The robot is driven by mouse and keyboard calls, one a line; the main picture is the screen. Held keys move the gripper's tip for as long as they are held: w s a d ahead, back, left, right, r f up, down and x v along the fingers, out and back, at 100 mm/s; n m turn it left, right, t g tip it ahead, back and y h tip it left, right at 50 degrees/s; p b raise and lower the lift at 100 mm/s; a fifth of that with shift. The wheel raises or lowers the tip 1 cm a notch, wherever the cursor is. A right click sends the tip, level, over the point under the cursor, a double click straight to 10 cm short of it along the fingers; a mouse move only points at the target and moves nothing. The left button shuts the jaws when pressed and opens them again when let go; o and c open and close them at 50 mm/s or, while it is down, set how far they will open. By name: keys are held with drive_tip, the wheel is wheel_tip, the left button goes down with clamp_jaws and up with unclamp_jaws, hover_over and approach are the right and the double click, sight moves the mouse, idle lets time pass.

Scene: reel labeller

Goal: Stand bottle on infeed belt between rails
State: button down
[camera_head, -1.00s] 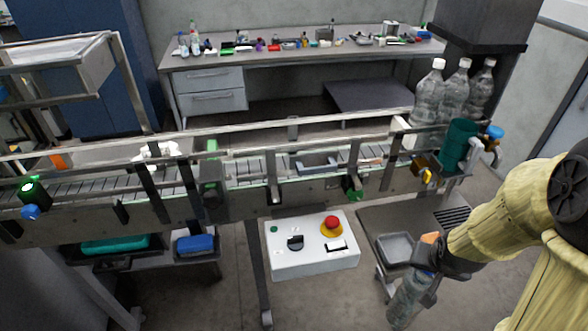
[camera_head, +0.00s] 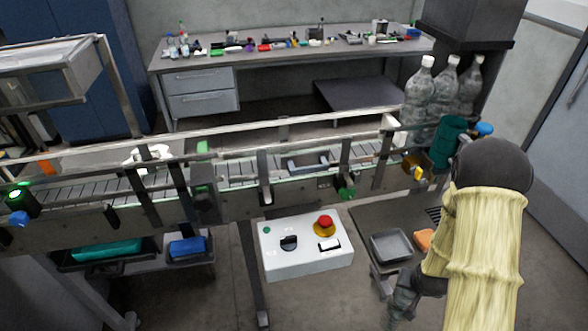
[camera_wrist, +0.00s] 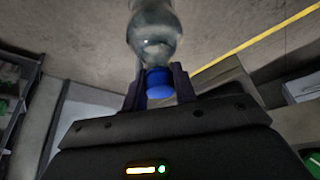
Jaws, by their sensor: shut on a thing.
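My gripper (camera_wrist: 158,88) is shut on a clear bottle (camera_wrist: 155,38) at its blue cap (camera_wrist: 160,80), as the wrist view shows. In the head view the bottle (camera_head: 404,300) hangs low at the bottom right, in front of the conveyor and below belt height. My arm hides part of it, and the fingers are hidden there. The slatted infeed belt (camera_head: 238,172) runs across the picture between metal rails (camera_head: 290,137). The bottle is well apart from the belt.
A white control box (camera_head: 305,246) with a red button stands in front of the conveyor. A grey tray (camera_head: 391,246) and an orange item (camera_head: 424,240) lie near my arm. Several large clear bottles (camera_head: 417,95) stand at the belt's right end, by a green cylinder (camera_head: 447,140).

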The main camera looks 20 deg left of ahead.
drive_tip(key=x, duration=0.3)
drive_tip(key=shift+d+f, duration=0.3)
drive_tip(key=shift+f, duration=0.15)
idle(0.3)
